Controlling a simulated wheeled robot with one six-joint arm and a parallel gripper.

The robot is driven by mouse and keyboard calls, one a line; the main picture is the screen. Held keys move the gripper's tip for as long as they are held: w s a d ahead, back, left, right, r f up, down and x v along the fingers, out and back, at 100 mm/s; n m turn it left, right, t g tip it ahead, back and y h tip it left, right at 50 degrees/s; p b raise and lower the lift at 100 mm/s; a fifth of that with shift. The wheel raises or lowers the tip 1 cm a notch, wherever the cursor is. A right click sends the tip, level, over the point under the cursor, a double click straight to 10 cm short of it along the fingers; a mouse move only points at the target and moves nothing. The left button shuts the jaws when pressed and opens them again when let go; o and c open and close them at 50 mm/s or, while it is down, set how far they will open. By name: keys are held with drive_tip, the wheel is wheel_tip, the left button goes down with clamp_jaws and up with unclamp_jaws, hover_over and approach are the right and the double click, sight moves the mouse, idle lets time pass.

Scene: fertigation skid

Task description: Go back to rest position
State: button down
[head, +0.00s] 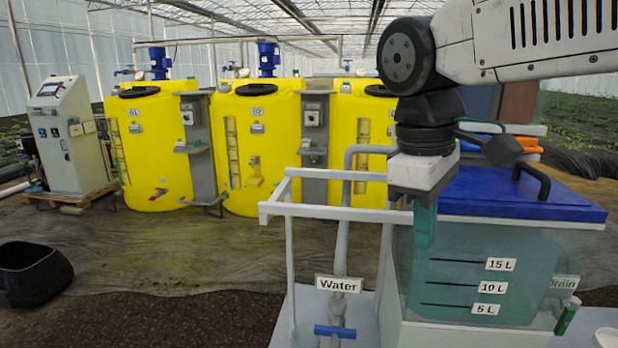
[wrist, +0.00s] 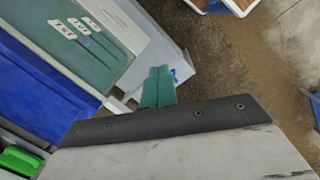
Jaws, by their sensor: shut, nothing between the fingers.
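My gripper (head: 424,222) hangs pointing down in the head view, in front of the left part of the clear tank with the blue lid. Its green fingers are together with nothing between them. In the wrist view the two green fingers (wrist: 158,87) lie side by side, above the pale stand. My white and black arm reaches in from the upper right of the head view. I cannot tell whether the fingers touch the tank wall.
The tank (head: 480,262) has a blue lid (head: 525,195) and litre marks. A white rail (head: 335,212) and a blue-handled water valve (head: 335,331) stand left of it. Yellow tanks (head: 262,150), a control cabinet (head: 70,140) and a black bin (head: 33,274) stand farther off. Open floor lies between.

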drive_tip(key=s+d+f+m+t+y, duration=0.1)
drive_tip(key=s+d+f+m, duration=0.8)
drive_tip(key=s+d+f, duration=0.2)
drive_tip(key=shift+s+d+m+t, duration=0.25)
drive_tip(key=shift+d+m+t, duration=0.05)
drive_tip(key=shift+d, duration=0.1)
